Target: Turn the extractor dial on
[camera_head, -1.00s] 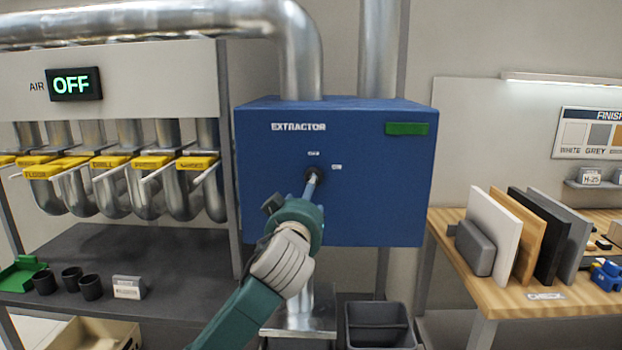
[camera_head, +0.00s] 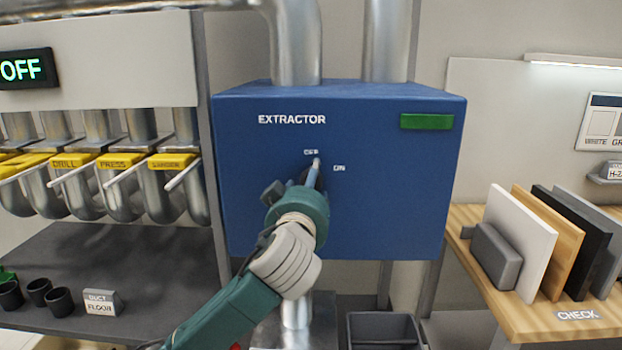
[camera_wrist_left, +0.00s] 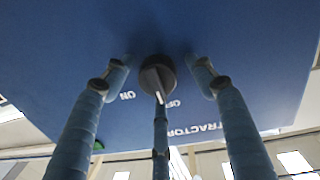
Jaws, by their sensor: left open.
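The extractor box (camera_head: 400,200) is blue and hangs ahead, with OFF and ON labels beside its dial. In the head view my left gripper (camera_head: 314,172) is at the box front and hides most of the dial. In the left wrist view the round black dial (camera_wrist_left: 157,74) lies between the spread fingers of the left gripper (camera_wrist_left: 160,78). The fingers look open around it, with gaps at the sides. The dial's white mark points nearer to the OFF label than to ON. My right gripper is out of view.
The AIR display (camera_head: 24,69) reads OFF. Several ducts with yellow gates (camera_head: 115,162) stand at left above a dark shelf (camera_head: 90,250) with black cups. A wooden table (camera_head: 500,312) with upright panels stands at right. A grey bin (camera_head: 383,330) sits below the box.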

